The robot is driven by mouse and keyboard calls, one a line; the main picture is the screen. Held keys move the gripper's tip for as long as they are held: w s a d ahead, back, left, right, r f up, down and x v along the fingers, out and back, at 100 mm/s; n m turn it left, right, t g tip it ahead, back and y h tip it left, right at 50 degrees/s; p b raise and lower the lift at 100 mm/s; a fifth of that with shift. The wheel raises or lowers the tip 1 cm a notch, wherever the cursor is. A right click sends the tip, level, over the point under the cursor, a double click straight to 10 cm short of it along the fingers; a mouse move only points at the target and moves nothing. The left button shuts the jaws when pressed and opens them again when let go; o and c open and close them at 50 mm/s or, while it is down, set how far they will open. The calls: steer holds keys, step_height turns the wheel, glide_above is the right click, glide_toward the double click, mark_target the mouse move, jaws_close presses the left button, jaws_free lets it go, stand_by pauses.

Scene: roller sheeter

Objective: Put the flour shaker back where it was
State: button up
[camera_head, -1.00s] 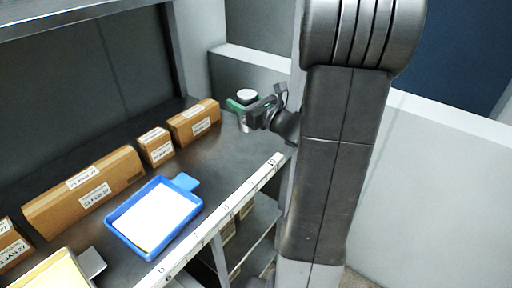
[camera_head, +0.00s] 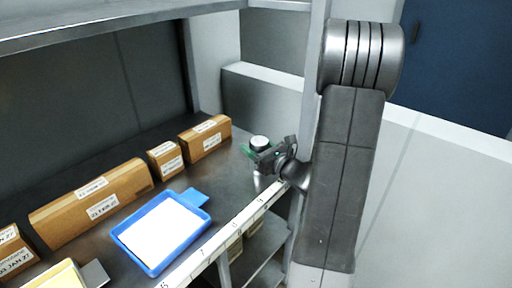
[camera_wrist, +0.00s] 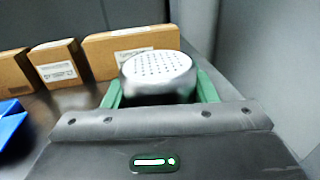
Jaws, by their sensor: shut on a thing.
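The flour shaker (camera_wrist: 157,70) is a metal can with a white perforated lid, seen close in the wrist view. Its lid also shows in the head view (camera_head: 259,142), at the far right end of the shelf. My gripper (camera_head: 258,154) has green fingers on either side of the shaker and is shut on it. In the wrist view the fingers (camera_wrist: 160,90) flank the can. The shaker looks upright.
A blue tray (camera_head: 120,238) with a white sheet lies left of my gripper. A grey upright and wall stand behind the shaker. Bare shelf lies between tray and shaker.

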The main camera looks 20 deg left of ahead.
steer(key=o, duration=0.7)
steer(key=shift+f, duration=0.2)
steer(key=shift+c, duration=0.2)
steer(key=o, duration=0.4)
steer(key=shift+r, duration=0.1)
steer(key=shift+r, duration=0.25)
steer(key=v, duration=1.2)
steer(key=shift+f+b, duration=0.15)
steer(key=shift+b, duration=0.25)
